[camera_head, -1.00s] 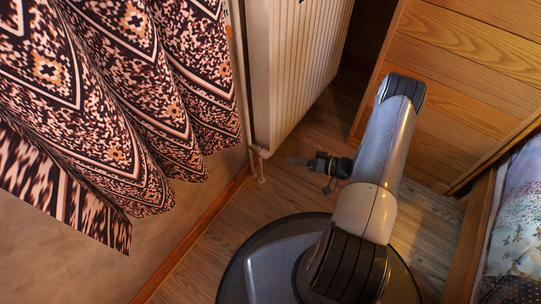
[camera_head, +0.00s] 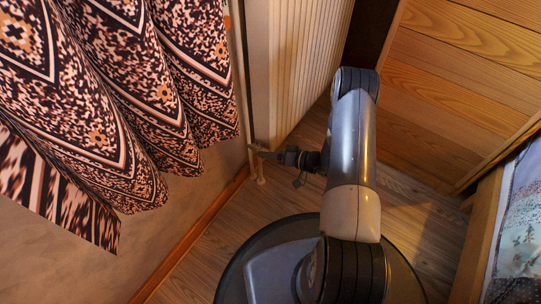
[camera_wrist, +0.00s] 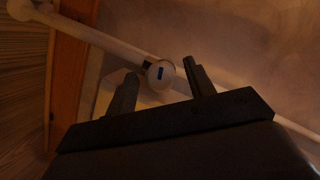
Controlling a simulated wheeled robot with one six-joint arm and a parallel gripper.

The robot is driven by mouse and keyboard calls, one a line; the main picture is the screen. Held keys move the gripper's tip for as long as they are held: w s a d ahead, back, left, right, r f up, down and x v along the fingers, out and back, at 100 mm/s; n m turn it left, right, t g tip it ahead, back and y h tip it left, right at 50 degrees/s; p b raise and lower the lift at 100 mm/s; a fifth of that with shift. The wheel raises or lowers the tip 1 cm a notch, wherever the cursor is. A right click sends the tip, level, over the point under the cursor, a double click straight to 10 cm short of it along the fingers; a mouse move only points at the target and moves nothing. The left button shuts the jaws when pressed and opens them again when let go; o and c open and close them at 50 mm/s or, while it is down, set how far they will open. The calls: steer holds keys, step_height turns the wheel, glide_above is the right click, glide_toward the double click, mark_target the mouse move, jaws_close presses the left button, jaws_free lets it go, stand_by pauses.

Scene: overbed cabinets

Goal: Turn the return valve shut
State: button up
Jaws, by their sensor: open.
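The return valve (camera_wrist: 160,74) shows in the wrist view as a round pale cap with a dark blue slot mark, on a white pipe (camera_wrist: 95,36). My gripper (camera_wrist: 158,82) is open, with one dark finger on each side of the cap. I cannot tell whether either finger touches it. The valve itself is hidden or too small to make out there.
A wooden panel (camera_head: 450,80) and a bed (camera_head: 520,220) are on the right. Wooden floor (camera_head: 215,245) is clear between the wall's baseboard and my base.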

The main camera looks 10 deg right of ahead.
steer(key=shift+c, duration=0.5)
steer(key=c, duration=0.9)
steer(key=shift+o, duration=0.2)
steer(key=shift+m, duration=0.3)
steer(key=shift+f+m+t+y, duration=0.1)
steer(key=shift+m+t+y, duration=0.75)
steer(key=shift+m, duration=4)
steer(key=shift+f+m+t, duration=0.15)
steer(key=shift+m+t, duration=1.45)
steer(key=shift+m, duration=3.3)
steer(key=shift+f+m+t+y, duration=0.1)
steer(key=shift+m+t+y, duration=0.75)
steer(key=shift+m, duration=4)
steer(key=shift+m+t+h, duration=0.3)
steer(key=shift+t+h, duration=0.2)
